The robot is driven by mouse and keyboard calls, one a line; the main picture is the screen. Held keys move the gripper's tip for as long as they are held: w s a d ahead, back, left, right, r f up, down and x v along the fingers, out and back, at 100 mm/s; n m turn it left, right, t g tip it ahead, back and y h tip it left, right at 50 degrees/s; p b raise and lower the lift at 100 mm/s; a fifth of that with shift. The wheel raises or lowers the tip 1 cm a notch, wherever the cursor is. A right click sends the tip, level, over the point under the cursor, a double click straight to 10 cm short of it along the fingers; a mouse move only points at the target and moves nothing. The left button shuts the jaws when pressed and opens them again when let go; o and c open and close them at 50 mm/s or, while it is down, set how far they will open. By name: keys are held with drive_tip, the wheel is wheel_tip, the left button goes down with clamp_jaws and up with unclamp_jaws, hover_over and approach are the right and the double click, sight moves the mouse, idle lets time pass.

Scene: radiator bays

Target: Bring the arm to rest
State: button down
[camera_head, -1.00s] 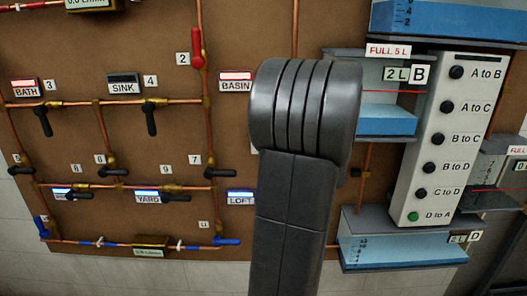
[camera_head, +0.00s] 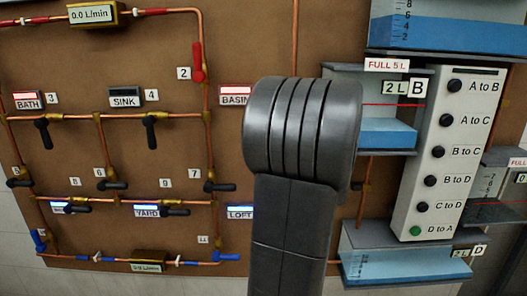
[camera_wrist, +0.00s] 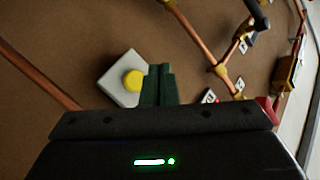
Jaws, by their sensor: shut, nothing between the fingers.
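My arm stands upright in the middle of the head view, its dark grey link and rounded joint covering part of the board. My gripper is hidden in the head view. In the wrist view my gripper (camera_wrist: 158,85) shows as two dark green fingers, shut together with nothing between them. The fingers point toward the brown board (camera_wrist: 75,35). A yellow round button (camera_wrist: 133,80) on a pale square plate (camera_wrist: 113,78) appears just left of the fingertips. I cannot tell whether they touch it.
Copper pipes with black-handled valves (camera_head: 152,132) and a red-handled valve (camera_head: 198,65) run across the board at left. At right are water tanks (camera_head: 405,262) and a white panel with several black buttons and one green button (camera_head: 415,231). A pipe (camera_wrist: 195,35) passes near the fingers.

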drive_tip(key=w+p, duration=0.2)
drive_tip(key=p, duration=0.2)
drive_tip(key=shift+w+r, duration=0.1)
drive_tip(key=shift+r, duration=0.1)
drive_tip(key=p, duration=0.4)
drive_tip(key=shift+s+p, duration=0.2)
drive_tip(key=shift+p, duration=0.2)
drive_tip(key=s+b, duration=0.4)
drive_tip(key=s, duration=0.2)
drive_tip(key=shift+f, duration=0.25)
drive_tip(key=w, duration=0.6)
drive_tip(key=shift+f, duration=0.25)
